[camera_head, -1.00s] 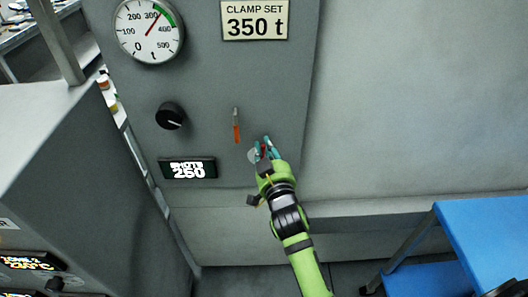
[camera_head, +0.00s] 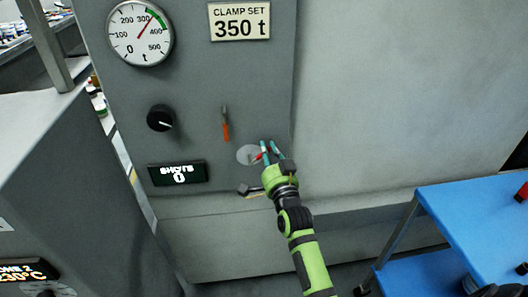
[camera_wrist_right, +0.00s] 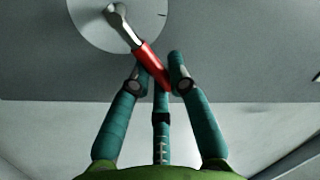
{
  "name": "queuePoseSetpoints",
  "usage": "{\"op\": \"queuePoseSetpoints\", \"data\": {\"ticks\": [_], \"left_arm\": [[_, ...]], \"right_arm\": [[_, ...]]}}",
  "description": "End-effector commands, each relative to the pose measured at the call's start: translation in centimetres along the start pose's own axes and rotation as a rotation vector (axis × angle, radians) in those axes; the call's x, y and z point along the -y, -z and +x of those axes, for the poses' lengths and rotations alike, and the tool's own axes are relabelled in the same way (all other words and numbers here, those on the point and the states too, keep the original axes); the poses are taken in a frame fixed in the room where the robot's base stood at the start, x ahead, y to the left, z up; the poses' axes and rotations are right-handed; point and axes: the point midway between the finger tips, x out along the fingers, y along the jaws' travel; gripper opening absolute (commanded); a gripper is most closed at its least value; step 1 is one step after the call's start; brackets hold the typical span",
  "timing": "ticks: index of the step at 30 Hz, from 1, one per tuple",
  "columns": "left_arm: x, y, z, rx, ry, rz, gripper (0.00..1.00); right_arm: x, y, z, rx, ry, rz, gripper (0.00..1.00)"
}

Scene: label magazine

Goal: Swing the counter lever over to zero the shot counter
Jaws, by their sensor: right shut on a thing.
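The counter lever has a metal arm and a red handle (camera_wrist_right: 152,65) on a round pale plate (camera_head: 247,155), low on the grey machine panel. In the wrist view the lever runs from its pivot on the plate (camera_wrist_right: 85,22) down to the right. My right gripper (camera_head: 270,148) is shut on the red handle, with teal fingers around its end (camera_wrist_right: 160,72). In the head view the fingers partly hide the handle. The shot counter display (camera_head: 178,173) reads SHOTS 0. My left gripper is not in view.
A black knob (camera_head: 161,118), a pressure gauge (camera_head: 140,33) and a "CLAMP SET 350 t" sign (camera_head: 239,21) are on the same panel. A blue cart (camera_head: 470,220) stands at the lower right.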

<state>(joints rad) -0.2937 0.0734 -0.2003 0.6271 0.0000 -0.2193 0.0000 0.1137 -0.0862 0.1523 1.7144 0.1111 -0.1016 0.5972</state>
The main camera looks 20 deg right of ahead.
Motion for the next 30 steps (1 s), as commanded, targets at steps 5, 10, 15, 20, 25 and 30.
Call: {"op": "queuePoseSetpoints", "data": {"ticks": [5,10,15,20,25,30], "left_arm": [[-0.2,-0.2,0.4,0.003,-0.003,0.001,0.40],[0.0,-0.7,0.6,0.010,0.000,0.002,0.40],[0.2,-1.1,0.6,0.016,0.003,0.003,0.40],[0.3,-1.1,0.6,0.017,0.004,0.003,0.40],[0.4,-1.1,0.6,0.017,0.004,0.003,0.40],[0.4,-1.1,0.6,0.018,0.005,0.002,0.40]], "right_arm": [[-0.4,-0.1,-0.1,-0.016,0.002,0.084,0.00],[-0.6,-0.1,-0.1,-0.024,0.002,0.127,0.00],[-0.7,-0.1,-0.1,-0.027,0.002,0.143,0.00],[-0.7,-0.1,-0.1,-0.028,0.002,0.144,0.00],[-0.6,-0.1,-0.1,-0.028,0.002,0.143,0.00],[-0.7,-0.1,-0.1,-0.028,0.002,0.142,0.45]]}}
